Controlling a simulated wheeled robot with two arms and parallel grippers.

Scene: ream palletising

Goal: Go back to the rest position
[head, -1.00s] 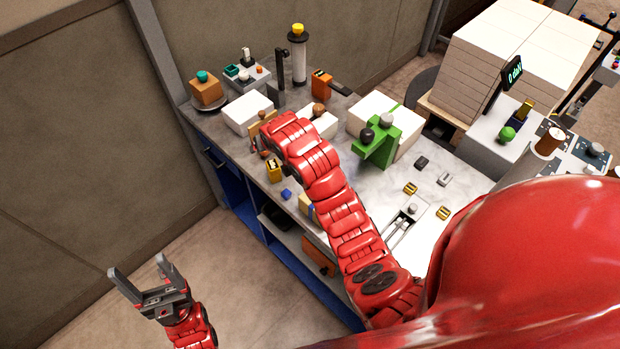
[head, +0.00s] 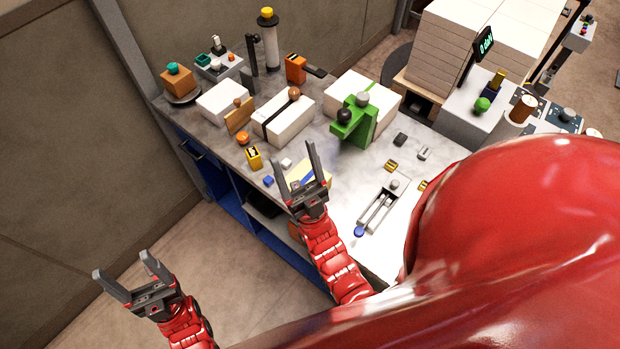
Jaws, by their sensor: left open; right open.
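My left gripper (head: 124,277) is at the lower left, off the bench and over the floor. Its two fingers stand apart with nothing between them. My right gripper (head: 299,168) is over the bench's front edge, fingers pointing up in the picture, spread apart and empty. Behind its fingers lies a yellow and blue item (head: 318,172), partly hidden. My large red body part covers the lower right of the view and hides part of the bench.
The bench (head: 341,204) carries white reams (head: 290,116), a green clamp-like device (head: 357,120), an orange box (head: 295,68) and several small parts. Tall paper stacks (head: 444,46) stand at the back right. Open floor (head: 221,267) lies in front of the bench.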

